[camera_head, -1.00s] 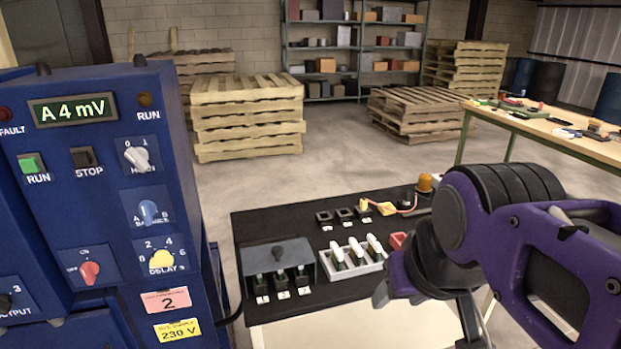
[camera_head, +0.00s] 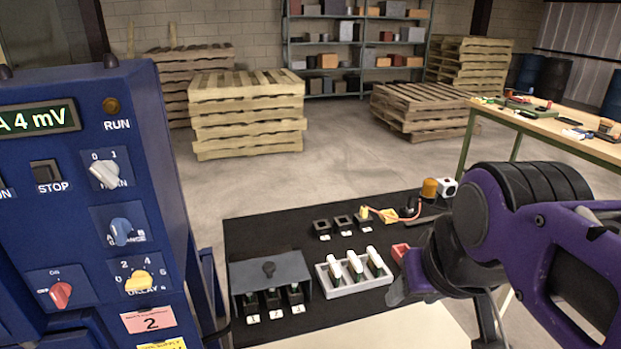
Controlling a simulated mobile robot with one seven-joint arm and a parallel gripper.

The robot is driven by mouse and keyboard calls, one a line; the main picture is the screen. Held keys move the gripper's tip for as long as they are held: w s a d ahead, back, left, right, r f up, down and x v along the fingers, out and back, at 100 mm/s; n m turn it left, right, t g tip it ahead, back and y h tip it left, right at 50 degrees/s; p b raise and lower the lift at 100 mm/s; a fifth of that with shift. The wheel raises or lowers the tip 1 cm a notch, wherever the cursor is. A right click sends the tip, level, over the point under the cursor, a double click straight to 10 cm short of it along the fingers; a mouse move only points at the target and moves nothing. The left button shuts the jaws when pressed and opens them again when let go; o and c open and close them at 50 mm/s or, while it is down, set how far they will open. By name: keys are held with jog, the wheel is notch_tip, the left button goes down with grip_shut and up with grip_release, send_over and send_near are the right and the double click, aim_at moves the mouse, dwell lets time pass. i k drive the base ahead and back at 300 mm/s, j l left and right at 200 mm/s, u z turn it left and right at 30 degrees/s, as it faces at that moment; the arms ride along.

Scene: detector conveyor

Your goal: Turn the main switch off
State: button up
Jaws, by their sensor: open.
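The main switch (camera_head: 104,173) is a whitish rotary knob on a blue plate marked 0 and 1, near the upper right of the blue cabinet front (camera_head: 75,215). Its grip slants from upper left to lower right; I cannot tell surely which mark it points at. My gripper (camera_head: 440,300) hangs at the lower right, over the right part of the dark-topped bench. It is open, well to the right of the switch and apart from it. The arm hides part of its jaws.
The cabinet also bears a blue knob (camera_head: 121,231), a yellow delay knob (camera_head: 140,281), a red knob (camera_head: 61,294) and a stop button (camera_head: 46,172). A white tray (camera_head: 330,290) and a grey switch box (camera_head: 240,277) stand on the bench between cabinet and gripper. Pallets (camera_head: 246,115) stand behind.

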aim_at(60, 292)
jog(key=u, duration=1.9)
jog(key=j+u, duration=0.15)
jog(key=j, duration=1.45)
jog(key=k+l+z, duration=0.15)
jog(key=l, duration=0.45)
